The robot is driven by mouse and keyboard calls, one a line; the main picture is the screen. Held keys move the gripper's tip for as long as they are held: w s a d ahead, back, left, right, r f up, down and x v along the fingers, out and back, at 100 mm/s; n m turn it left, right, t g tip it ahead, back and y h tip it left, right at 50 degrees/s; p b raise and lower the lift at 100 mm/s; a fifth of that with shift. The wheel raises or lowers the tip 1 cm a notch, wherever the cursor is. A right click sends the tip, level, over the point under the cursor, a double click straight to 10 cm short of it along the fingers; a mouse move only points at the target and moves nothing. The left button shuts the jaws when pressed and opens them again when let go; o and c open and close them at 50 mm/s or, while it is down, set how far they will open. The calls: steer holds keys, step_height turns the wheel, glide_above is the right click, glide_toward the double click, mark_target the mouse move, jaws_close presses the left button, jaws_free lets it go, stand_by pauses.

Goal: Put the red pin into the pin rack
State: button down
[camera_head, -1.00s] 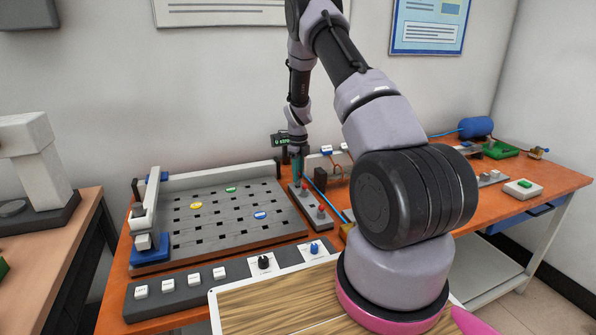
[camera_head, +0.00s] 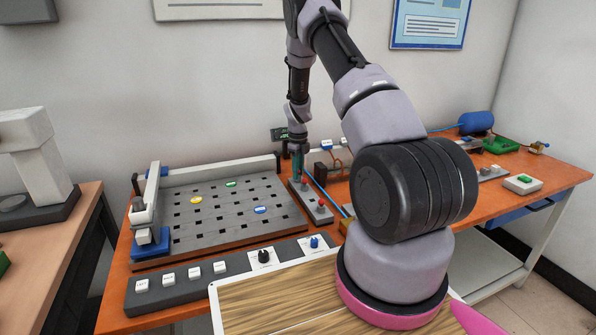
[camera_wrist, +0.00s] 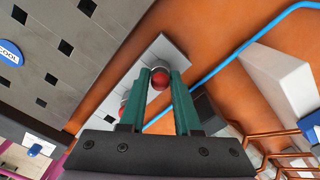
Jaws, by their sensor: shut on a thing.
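My gripper (camera_wrist: 162,82) has two teal fingers closed on a red pin (camera_wrist: 161,78), whose round red head shows between the fingertips in the wrist view. The grey pin rack (camera_wrist: 168,52) lies under the fingertips, and a second red head (camera_wrist: 124,108) shows beside the left finger. In the head view my gripper (camera_head: 297,176) is at the far end of the pin rack (camera_head: 318,217), with a red pin (camera_head: 321,204) standing near its front end. The fingers hide the lower part of the held pin, so I cannot tell how deep it sits.
A slotted grey board (camera_head: 225,227) with coloured tokens lies left of the rack. A blue cable (camera_wrist: 240,52) runs along the rack's right side. A black block (camera_head: 321,171) and wiring stand close to the right. A button panel (camera_head: 181,285) is in front.

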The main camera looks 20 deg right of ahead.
steer(key=shift+f, duration=0.15)
steer(key=c, duration=0.5)
jaws_free()
steer(key=shift+c, duration=0.2)
step_height(320, 180, up, 11)
steer(key=shift+f, duration=0.1)
